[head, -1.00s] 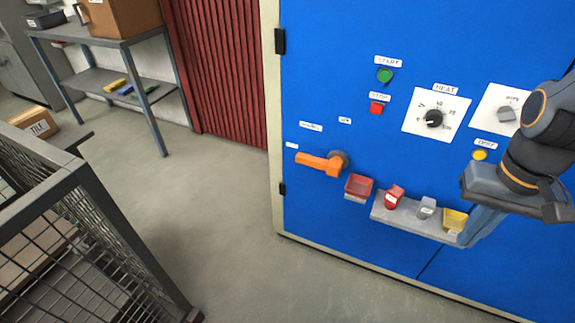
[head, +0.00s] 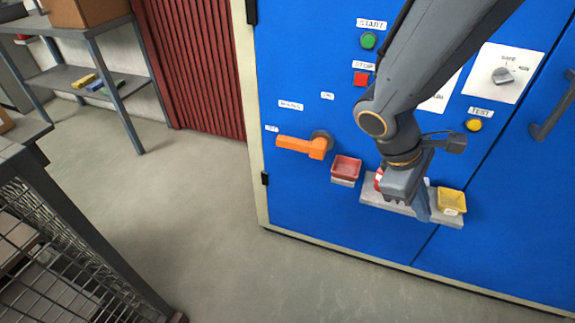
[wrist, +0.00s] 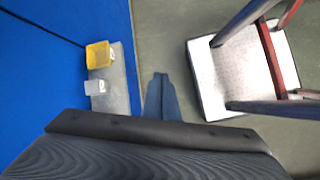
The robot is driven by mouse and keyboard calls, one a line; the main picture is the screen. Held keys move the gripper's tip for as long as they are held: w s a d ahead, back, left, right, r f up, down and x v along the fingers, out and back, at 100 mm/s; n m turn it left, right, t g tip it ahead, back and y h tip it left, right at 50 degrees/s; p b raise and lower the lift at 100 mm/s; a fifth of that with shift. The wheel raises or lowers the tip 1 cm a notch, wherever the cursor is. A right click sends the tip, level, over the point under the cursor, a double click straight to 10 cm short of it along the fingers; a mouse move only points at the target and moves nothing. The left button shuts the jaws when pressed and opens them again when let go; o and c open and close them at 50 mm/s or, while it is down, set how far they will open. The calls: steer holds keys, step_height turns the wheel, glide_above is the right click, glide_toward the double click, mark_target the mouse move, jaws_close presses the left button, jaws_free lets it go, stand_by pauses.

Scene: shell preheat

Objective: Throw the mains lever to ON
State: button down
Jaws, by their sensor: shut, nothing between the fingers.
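The mains lever (head: 300,146) is an orange handle on a dark round hub, low on the left of the blue cabinet front in the head view. It lies nearly level and points left, just below a small white label (head: 271,128) whose text is too small to read. Another small label (head: 327,96) sits above the hub. My gripper (head: 422,210) is right of the lever and lower, in front of the small grey shelf, apart from the lever. It is shut and empty. Its fingers show together in the wrist view (wrist: 160,98), which does not show the lever.
A red tray (head: 346,167) sits between lever and shelf. The grey shelf (head: 378,199) holds a yellow bin (head: 452,201) and a partly hidden red item (head: 378,178). A mesh cart (head: 80,225) stands at left. Floor before the lever is clear.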

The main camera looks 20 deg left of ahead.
mark_target(301, 146)
steer(key=w+a+f+n+t+h+b, duration=0.1)
steer(key=w+a+f+n+t+b, duration=0.25)
steer(key=w+a+n, duration=0.35)
steer(key=w+a+f+n+t+b, duration=0.35)
steer(key=a+n+t, duration=0.2)
steer(key=a, duration=0.25)
steer(key=a+f+n+t+y+b, duration=0.1)
steer(key=a+n+y, duration=0.1)
steer(key=a, duration=0.4)
steer(key=a+f+n+t+y+b, duration=0.1)
steer(key=a+n+t+y, duration=0.1)
steer(key=a+n, duration=0.2)
steer(key=s+a+f+n+t+y+b, duration=0.1)
steer(key=a+f+n+y, duration=0.1)
steer(key=a, duration=0.7)
steer(key=shift+a+n+t+b, duration=0.35)
steer(key=shift+n+t, duration=0.05)
steer(key=shift+n, duration=0.35)
steer(key=shift+f, duration=0.1)
steer(key=w+b, duration=0.1)
steer(key=w, duration=0.8)
steer(key=shift+w+d+r, duration=0.15)
steer(key=shift+d+r, duration=0.2)
steer(key=shift+d, duration=0.1)
